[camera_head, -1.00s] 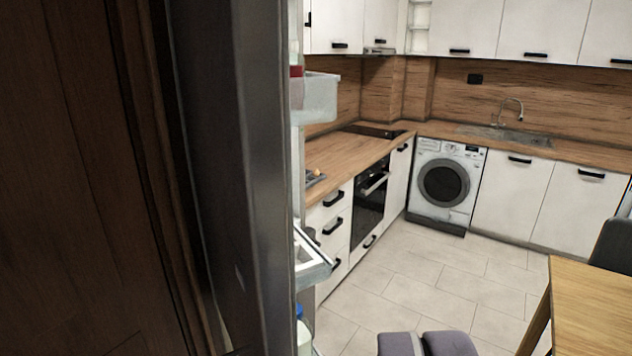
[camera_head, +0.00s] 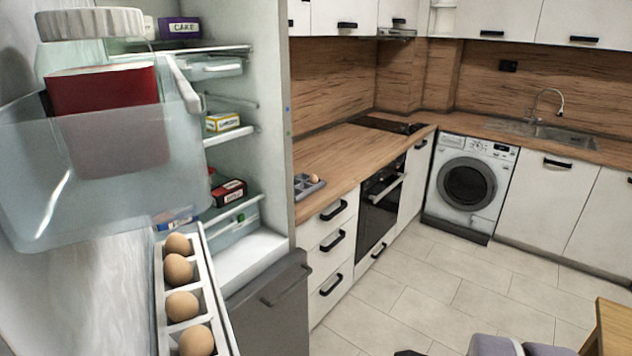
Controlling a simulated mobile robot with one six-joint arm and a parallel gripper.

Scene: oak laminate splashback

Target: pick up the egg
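Several brown eggs sit in a row in a white egg rack (camera_head: 206,272) on the inside of the open fridge door, at the lower left of the head view. The nearest egg (camera_head: 196,341) is at the bottom of the picture and the farthest egg (camera_head: 178,245) is just below the clear door bin. Another small brown egg (camera_head: 314,178) appears to rest in a grey tray (camera_head: 303,188) on the wooden counter, just right of the fridge. My gripper is not in view.
A clear door bin (camera_head: 30,180) holding a red-labelled jar (camera_head: 105,110) hangs above the egg rack. Fridge shelves carry boxes, including a purple one (camera_head: 180,28). The wooden counter (camera_head: 345,150) is mostly clear. Tiled floor is open ahead; a table (camera_head: 612,325) stands lower right.

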